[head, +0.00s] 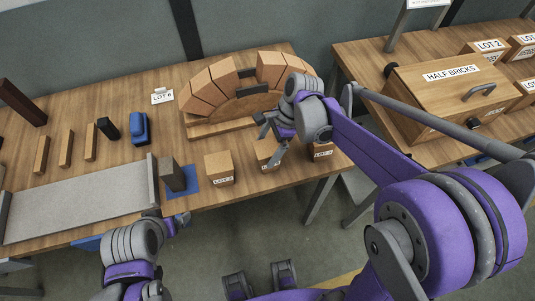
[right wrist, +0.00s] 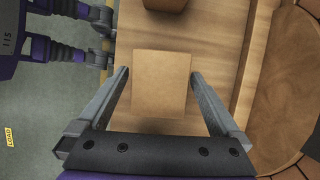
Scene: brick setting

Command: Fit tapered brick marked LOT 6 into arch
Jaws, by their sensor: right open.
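The arch (head: 215,82) of tapered bricks stands on a wooden form at the back of the table, with a gap near its top. A card reading LOT 6 (head: 163,96) stands left of it. Three tan bricks stand in front: a left brick (head: 219,168), a middle brick (head: 267,150) and a right brick (head: 322,150); their labels are too small or covered to read surely. My right gripper (head: 272,130) is open over the middle brick. In the right wrist view its fingers (right wrist: 160,78) flank this brick (right wrist: 161,88), apart from it. My left gripper (head: 180,221) looks open and empty at the table's front edge.
A grey slab (head: 85,205), a dark block on a blue mat (head: 192,187), a blue tool (head: 139,128) and several wooden strips (head: 66,148) lie at left. A second table at right holds a HALF BRICKS box (head: 450,95). The arch is close beside my right gripper.

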